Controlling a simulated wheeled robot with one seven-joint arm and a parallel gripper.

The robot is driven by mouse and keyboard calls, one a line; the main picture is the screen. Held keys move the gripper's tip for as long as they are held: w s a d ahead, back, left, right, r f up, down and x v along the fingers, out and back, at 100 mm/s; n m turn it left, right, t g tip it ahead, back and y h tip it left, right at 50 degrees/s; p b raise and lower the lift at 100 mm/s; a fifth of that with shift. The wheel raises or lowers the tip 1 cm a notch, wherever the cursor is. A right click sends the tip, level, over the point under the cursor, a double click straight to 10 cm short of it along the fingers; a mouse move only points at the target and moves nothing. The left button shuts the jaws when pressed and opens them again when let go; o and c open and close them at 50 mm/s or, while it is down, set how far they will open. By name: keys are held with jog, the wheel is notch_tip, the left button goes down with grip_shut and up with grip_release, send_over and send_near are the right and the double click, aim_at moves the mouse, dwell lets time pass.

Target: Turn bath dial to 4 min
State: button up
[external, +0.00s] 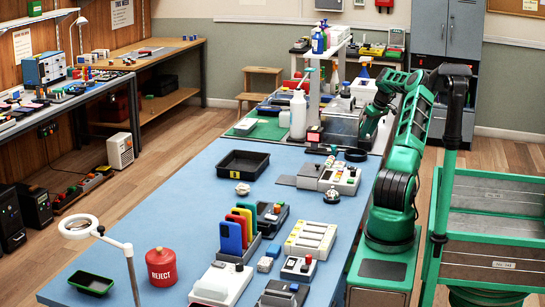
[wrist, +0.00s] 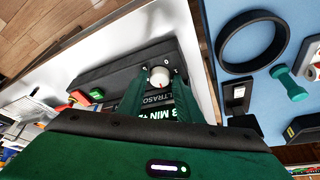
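The bath dial is a small white round knob (wrist: 160,76) on the dark front panel of the ultrasonic bath (wrist: 110,75). Part of an "ULTRASO..." label and "3 MIN" text show below the knob. My gripper (wrist: 162,84) points at the panel in the wrist view, its two green fingers on either side of the knob. The fingers stand apart, with a narrow gap to the knob; contact is not clear. In the external view my gripper (external: 366,130) is low at the far end of the blue table, and the dial cannot be made out.
The bath panel has a red switch (wrist: 78,96) and a green button (wrist: 97,94). A black ring (wrist: 250,41) and a teal dumbbell-shaped piece (wrist: 289,82) lie on the blue table (external: 200,190). A white bottle (external: 298,115) stands left of my gripper in the external view.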

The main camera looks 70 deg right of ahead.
jog(key=c, duration=0.8)
jog(key=shift+o, duration=0.2)
jog(key=shift+w+a+m+g+h, duration=0.15)
jog(key=shift+m+g+h, duration=0.2)
jog(key=shift+m, duration=0.85)
jog(key=shift+w+m+g+h, duration=0.1)
jog(key=shift+m+g+h, duration=0.2)
jog(key=shift+m, duration=0.9)
jog(key=o, duration=0.8)
jog(key=shift+c, duration=0.2)
jog(key=v, duration=1)
jog(key=shift+r, duration=0.35)
